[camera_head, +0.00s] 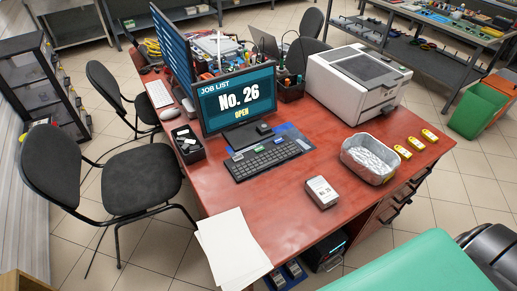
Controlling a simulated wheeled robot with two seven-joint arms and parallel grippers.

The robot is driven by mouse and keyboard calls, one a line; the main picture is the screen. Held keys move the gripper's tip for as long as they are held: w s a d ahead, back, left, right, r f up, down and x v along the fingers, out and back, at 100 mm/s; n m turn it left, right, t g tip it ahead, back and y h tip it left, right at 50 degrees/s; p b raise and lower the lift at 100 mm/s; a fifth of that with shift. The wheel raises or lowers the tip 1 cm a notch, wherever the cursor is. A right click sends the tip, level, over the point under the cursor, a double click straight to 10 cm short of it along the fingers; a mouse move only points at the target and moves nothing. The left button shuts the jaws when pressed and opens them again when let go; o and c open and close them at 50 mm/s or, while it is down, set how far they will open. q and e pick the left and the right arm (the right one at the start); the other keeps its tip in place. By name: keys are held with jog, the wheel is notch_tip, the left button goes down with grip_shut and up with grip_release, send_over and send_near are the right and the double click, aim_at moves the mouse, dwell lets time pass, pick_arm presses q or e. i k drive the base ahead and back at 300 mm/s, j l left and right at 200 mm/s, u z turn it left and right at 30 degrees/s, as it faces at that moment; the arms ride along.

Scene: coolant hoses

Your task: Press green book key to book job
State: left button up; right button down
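The monitor (238,101) on the red desk shows "JOB LIST", "No. 26" and "OPEN". A dark keyboard (263,160) lies on the desk in front of it. A pale box or block (321,191) with a printed number lies to the right, in front of the keyboard. Neither of my grippers can be made out in this view.
A metal tray (370,158) of pale items, several yellow items (415,143) and a printer (358,82) occupy the desk's right side. White sheets (233,250) overhang its front left corner. A black chair (112,183) stands left. The red desktop (255,202) before the keyboard is clear.

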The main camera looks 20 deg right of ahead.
aim_at(260, 149)
jog(key=j+z, duration=0.55)
jog(key=z, duration=0.15)
jog(key=k+j+z, duration=0.1)
jog(key=j+z, duration=0.25)
jog(key=l, duration=0.1)
